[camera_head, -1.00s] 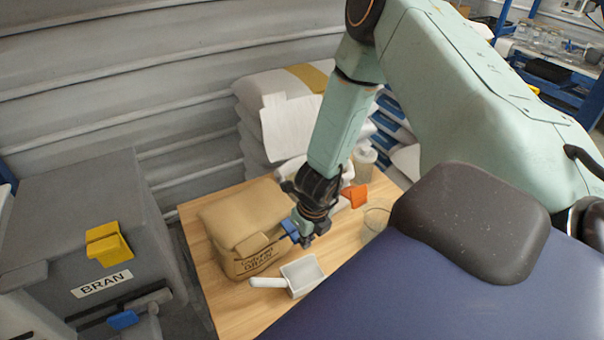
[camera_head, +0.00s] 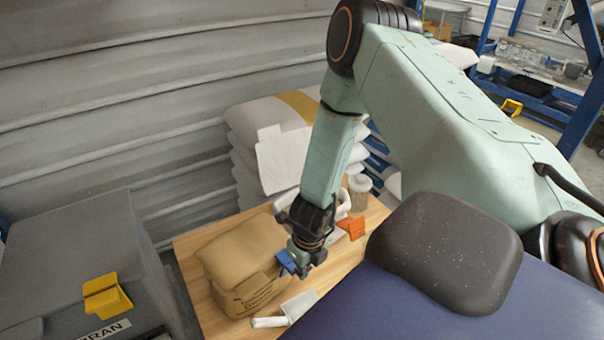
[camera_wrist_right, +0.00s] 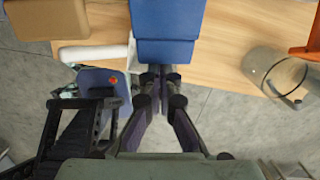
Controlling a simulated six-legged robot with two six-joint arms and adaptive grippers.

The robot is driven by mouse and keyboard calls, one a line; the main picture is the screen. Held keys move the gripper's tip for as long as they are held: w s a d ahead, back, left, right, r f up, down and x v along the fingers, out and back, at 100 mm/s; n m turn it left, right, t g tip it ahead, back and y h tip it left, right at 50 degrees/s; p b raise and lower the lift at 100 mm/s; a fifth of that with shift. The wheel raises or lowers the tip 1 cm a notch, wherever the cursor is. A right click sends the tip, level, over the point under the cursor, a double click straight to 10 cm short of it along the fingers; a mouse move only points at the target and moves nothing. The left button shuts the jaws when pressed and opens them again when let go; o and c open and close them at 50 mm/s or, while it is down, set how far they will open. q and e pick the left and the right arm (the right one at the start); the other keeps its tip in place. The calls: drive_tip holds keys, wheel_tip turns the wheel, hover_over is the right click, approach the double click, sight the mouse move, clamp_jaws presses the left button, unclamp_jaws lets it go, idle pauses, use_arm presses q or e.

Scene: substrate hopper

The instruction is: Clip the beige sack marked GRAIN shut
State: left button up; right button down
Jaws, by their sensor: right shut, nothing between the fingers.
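A blue clip (camera_head: 287,262) is at the sack's right side, by the fold. I cannot tell whether it grips the fold. In the right wrist view the blue clip (camera_wrist_right: 167,25) is at top centre, just beyond my fingertips, and part of the sack (camera_wrist_right: 45,18) shows at upper left. My right gripper (camera_head: 311,264) is shut and empty beside the clip; its fingertips also show in the wrist view (camera_wrist_right: 158,76). My left gripper is not in view.
A white scoop (camera_head: 300,305) lies in front of the sack. An orange object (camera_head: 353,229) and a jar (camera_head: 359,190) stand behind my right gripper. A clear beaker (camera_wrist_right: 270,68) is near the table edge. A grey bin (camera_head: 75,250) with a yellow clip stands left; stacked sacks (camera_head: 245,125) are behind.

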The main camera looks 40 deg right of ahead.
wheel_tip(320, 180, up, 2)
drive_tip(key=shift+a+p, duration=0.1)
drive_tip(key=shift+p, duration=0.55)
drive_tip(key=shift+s, duration=0.1)
drive_tip(key=shift+w+f, duration=0.1)
drive_tip(key=shift+w, duration=0.1)
drive_tip(key=shift+f, duration=0.1)
